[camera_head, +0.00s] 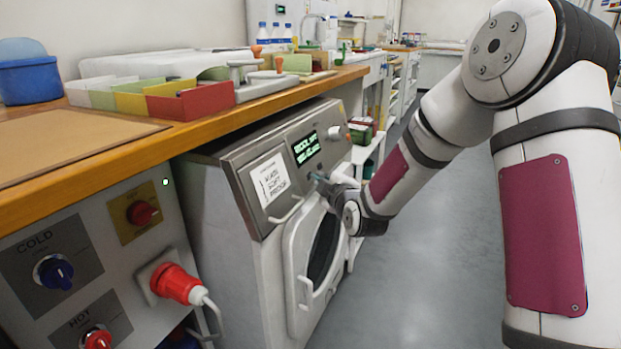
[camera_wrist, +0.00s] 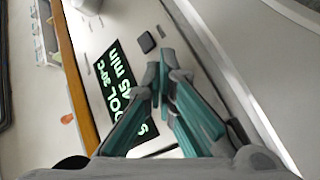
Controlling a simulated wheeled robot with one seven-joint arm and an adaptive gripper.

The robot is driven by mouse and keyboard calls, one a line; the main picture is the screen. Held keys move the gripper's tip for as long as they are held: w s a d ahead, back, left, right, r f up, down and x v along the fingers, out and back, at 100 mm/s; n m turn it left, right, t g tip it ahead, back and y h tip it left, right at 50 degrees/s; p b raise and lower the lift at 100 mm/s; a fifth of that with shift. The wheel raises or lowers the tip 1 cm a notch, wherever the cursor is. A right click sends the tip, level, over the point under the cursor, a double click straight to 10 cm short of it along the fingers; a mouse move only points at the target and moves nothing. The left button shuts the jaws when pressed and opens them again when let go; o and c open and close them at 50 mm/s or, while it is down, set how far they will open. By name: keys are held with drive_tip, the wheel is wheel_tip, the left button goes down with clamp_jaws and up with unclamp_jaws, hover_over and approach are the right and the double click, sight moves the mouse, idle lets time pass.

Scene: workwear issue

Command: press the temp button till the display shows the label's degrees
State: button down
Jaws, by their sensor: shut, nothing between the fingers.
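The machine's display (camera_head: 307,148) glows green on the sloped front panel; its text is too small to read in the head view. In the wrist view the display (camera_wrist: 113,82) is turned sideways and seems to read "OOL", "30°C" and "45 min", partly hidden by my fingers. The white label (camera_head: 270,178) left of the display carries handwriting that I cannot read surely. My gripper (camera_head: 318,178) is shut and empty, its fingertips close to the panel below the display. They also show in the wrist view (camera_wrist: 160,78), near a dark square button (camera_wrist: 147,43). I cannot tell whether they touch a button.
A pale knob (camera_head: 335,132) sits right of the display. The round door (camera_head: 318,250) is below the panel. The wooden worktop (camera_head: 225,112) overhangs the machine's left, with coloured bins (camera_head: 190,98) on it. A red plug (camera_head: 176,283) sticks out at lower left. Floor at right is clear.

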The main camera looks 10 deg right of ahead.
idle(0.5)
drive_tip(key=shift+s+d+r+b, duration=0.2)
drive_tip(key=shift+s+d+b, duration=0.1)
drive_tip(key=shift+s+d, duration=0.15)
drive_tip(key=shift+s+d+r, duration=0.25)
drive_tip(key=shift+s+d, duration=0.2)
drive_tip(key=shift+d, duration=0.2)
drive_tip(key=shift+s+d+r, duration=0.25)
drive_tip(key=shift+s+d, duration=0.2)
drive_tip(key=shift+d, duration=0.2)
drive_tip(key=shift+s+d+r, duration=0.25)
drive_tip(key=shift+s+d, duration=0.2)
drive_tip(key=shift+d, duration=0.2)
idle(0.4)
